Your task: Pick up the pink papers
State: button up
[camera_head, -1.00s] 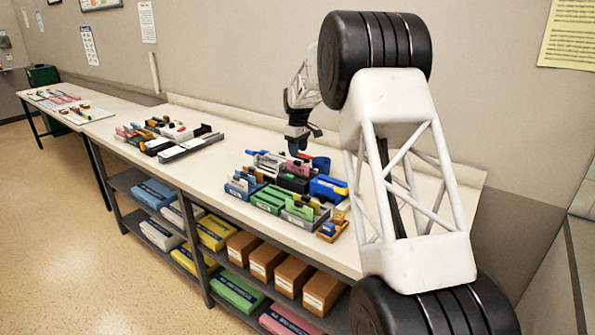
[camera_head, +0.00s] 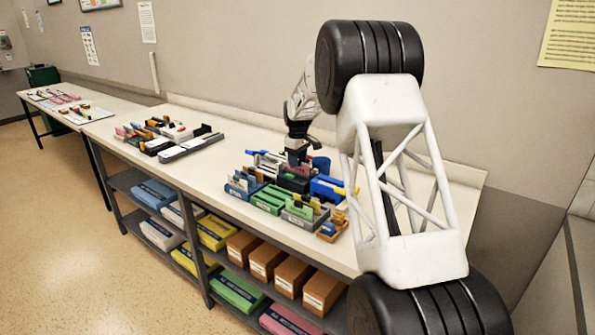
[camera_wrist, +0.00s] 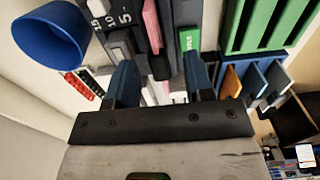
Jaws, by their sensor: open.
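The pink papers show in the wrist view as a narrow pink strip (camera_wrist: 152,26) standing in a dark slotted holder. My gripper (camera_wrist: 160,74) is over this holder, its two blue fingers apart, with the strip ahead of the gap between them. I cannot tell whether a finger touches the papers. In the head view my gripper (camera_head: 297,154) is low over the back of the middle cluster of desk organizers, and it hides part of them.
A blue cup (camera_wrist: 48,38) stands left of the holder in the wrist view. A green rack (camera_wrist: 262,22) and a small sorter with coloured cards (camera_wrist: 254,80) are on the right. In the head view a blue box (camera_head: 327,188) is close by. The bench (camera_head: 222,176) is bare left of the cluster.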

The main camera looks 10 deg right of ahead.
jog(key=shift+f, duration=1.6)
jog(key=shift+c, duration=0.3)
grip_shut()
jog(key=shift+r, duration=0.15)
jog(key=shift+r, duration=1.75)
jog(key=s+r, duration=0.1)
jog(key=s, duration=1.5)
jog(key=shift+r, duration=0.15)
jog(key=shift+d, duration=0.1)
